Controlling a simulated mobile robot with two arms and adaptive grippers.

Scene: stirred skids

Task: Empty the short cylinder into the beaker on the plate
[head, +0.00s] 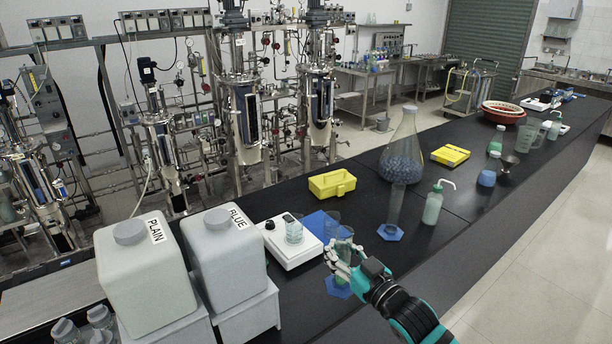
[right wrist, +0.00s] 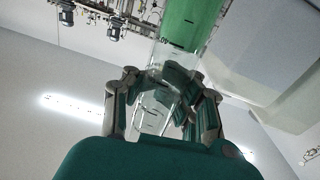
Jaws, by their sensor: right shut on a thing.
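My right gripper (head: 345,258) is shut around the short cylinder, a clear narrow vessel with green liquid. Its blue foot (head: 338,288) shows below my fingers in the head view; whether the foot touches the bench is hard to tell. In the right wrist view the fingers (right wrist: 163,105) close on clear glass, with the green part of the cylinder (right wrist: 192,28) beyond them. The beaker (head: 294,231), with a little pale liquid, stands on the white plate (head: 277,256), left of and behind my gripper. My left gripper is out of view.
A clear glass (head: 332,218) stands near a blue mat (head: 312,222), close behind my gripper. A tall cylinder (head: 394,208), a big flask (head: 403,150) and a wash bottle (head: 433,205) stand to the right. Two jugs marked PLAIN (head: 143,275) and BLUE (head: 225,260) stand left.

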